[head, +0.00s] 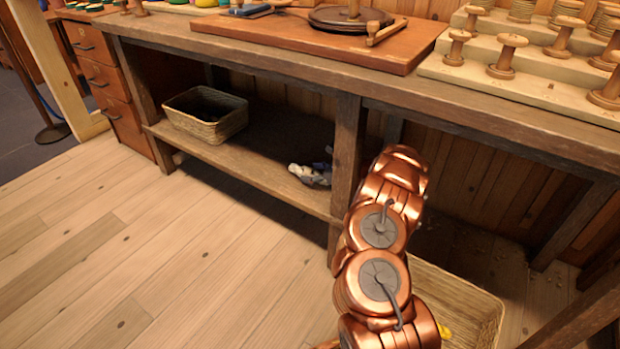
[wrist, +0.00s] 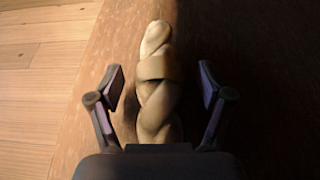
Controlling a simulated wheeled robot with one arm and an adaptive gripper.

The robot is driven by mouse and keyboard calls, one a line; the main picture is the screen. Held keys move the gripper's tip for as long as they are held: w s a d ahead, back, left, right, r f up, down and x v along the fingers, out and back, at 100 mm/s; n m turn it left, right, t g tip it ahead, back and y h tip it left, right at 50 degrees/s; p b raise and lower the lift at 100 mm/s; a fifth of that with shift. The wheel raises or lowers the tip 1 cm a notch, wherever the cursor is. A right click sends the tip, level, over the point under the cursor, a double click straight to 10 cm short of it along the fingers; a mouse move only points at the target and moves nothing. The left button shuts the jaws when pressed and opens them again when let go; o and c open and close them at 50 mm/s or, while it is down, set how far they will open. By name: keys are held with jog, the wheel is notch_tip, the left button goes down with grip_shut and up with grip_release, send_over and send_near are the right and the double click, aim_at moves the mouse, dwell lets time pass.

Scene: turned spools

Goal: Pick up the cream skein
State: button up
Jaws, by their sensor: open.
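My gripper (wrist: 161,78) is open, with one finger on each side of the skein and a visible gap at both sides. The skein's near end is hidden by the gripper body. In the head view, a small pale bundle (head: 300,172) with blue-grey parts beside it lies on the lower shelf; I cannot tell its details.
The lower shelf (head: 230,165) also holds a woven basket (head: 205,115) at its left. A wooden post (head: 348,140) stands just right of the bundle. The bench top (head: 270,45) is overhead. Another basket (head: 470,300) stands on the floor behind my arm.

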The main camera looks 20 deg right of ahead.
jog(key=c, duration=1.2)
jog(key=shift+c, duration=0.2)
jog(key=shift+r, duration=0.1)
